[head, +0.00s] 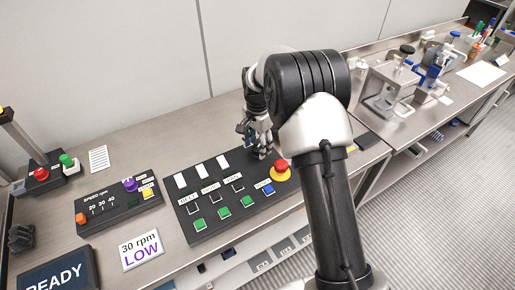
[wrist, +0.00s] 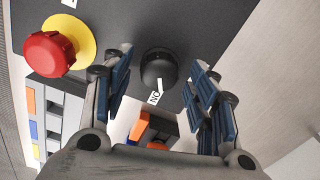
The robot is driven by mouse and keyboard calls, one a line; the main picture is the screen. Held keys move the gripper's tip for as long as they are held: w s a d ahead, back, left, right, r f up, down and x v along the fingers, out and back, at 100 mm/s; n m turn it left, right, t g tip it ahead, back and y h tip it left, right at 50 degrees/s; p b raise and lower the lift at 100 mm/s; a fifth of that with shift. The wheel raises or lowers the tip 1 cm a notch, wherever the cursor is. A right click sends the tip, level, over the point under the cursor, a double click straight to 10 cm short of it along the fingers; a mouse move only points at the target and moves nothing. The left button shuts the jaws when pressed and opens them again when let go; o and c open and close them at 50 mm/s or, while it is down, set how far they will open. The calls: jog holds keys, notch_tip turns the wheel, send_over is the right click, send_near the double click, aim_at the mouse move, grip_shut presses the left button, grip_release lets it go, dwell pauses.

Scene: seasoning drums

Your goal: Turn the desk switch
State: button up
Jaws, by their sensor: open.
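The desk switch is a black round knob with a white pointer line (wrist: 158,68), on the dark control panel, with a label reading "NO" or "ON" beside it. In the wrist view it sits between and beyond the fingertips of my gripper (wrist: 160,85), which is open with its blue-padded fingers apart on either side. I cannot tell if the fingers touch it. In the head view my gripper (head: 259,142) is over the upper right part of the control panel (head: 215,225), and my arm hides the knob there.
A red emergency button on a yellow base (head: 281,171) is close to my gripper; it also shows in the wrist view (wrist: 50,54). Green buttons and a blue button line the panel's front. A speed box (head: 118,205) and a "30 rpm LOW" sign (head: 141,250) are left. Metal clamps (head: 390,90) stand right.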

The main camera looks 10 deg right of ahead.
jog(key=shift+f, duration=0.55)
jog(key=c, duration=1.1)
